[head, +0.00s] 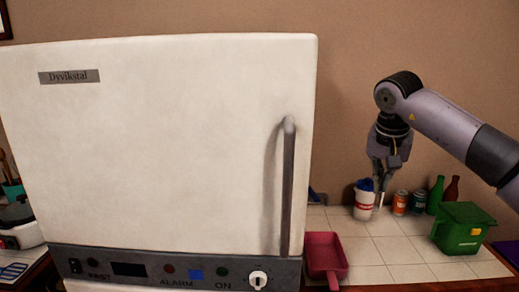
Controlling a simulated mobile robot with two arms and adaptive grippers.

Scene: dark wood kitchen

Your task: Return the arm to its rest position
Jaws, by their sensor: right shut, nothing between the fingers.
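My right gripper (381,190) hangs pointing down at the end of my right arm, which comes in from the right. Its fingers are shut with nothing between them. In the picture it overlaps the edge of a white and red cup with a blue top (364,200); I cannot tell whether they touch. My left gripper is not in view.
A large white appliance (180,150) with a shut door and vertical handle (288,190) fills the left. A red pan (326,255), cans (400,203), bottles (436,192) and a green box (462,228) stand on the tiled counter (390,250). Open air surrounds my arm.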

